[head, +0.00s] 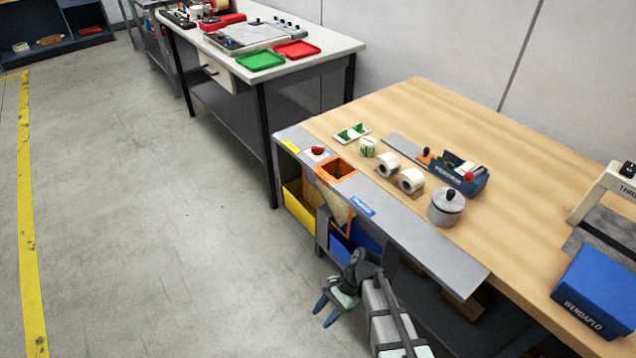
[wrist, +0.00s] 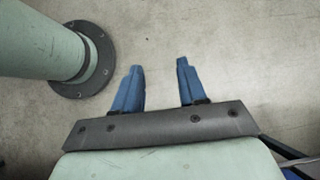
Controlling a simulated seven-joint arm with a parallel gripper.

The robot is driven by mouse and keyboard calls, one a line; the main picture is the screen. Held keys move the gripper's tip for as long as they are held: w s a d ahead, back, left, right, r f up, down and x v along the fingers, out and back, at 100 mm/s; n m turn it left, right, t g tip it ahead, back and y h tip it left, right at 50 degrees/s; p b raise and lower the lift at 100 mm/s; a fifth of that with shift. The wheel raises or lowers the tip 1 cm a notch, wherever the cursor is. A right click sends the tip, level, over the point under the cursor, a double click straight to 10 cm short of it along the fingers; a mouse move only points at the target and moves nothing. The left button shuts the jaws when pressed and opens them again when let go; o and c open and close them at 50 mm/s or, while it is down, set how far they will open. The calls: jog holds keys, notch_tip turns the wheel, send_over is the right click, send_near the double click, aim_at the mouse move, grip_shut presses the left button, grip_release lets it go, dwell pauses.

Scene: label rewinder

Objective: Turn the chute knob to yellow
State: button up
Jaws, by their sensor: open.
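A red knob (head: 318,151) sits on the grey strip along the left edge of the wooden bench, between a yellow label (head: 291,146) and the orange-rimmed chute opening (head: 337,169). A blue label (head: 362,204) is on the strip on the chute's other side. The knob's exact pointing direction is too small to tell. Below the opening hang a yellow bin (head: 298,209) and a blue bin (head: 341,247). My gripper (head: 323,312) is open and empty, low beside the bench and well below the knob. In the wrist view its blue fingers (wrist: 157,80) are apart over bare floor.
The bench top (head: 480,130) holds white rolls (head: 410,180), a grey lidded pot (head: 446,207), a blue tape dispenser (head: 460,178) and a blue box (head: 597,290). Another table (head: 345,48) with green and red trays stands behind. The floor left of the bench is clear.

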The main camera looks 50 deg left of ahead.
jog(key=a+r+m+t, duration=0.1)
jog(key=a+r, duration=0.9)
jog(key=a, duration=0.3)
jog(key=a+r+t, duration=0.1)
jog(key=a+r, duration=0.8)
jog(key=a, duration=0.3)
notch_tip(320, 180, up, 22)
jog(key=m+t, duration=0.6)
send_over(318, 147)
notch_tip(318, 147, down, 13)
jog(key=shift+a+f, duration=0.1)
jog(key=shift+f, duration=0.05)
jog(key=shift+c, duration=0.3)
grip_shut()
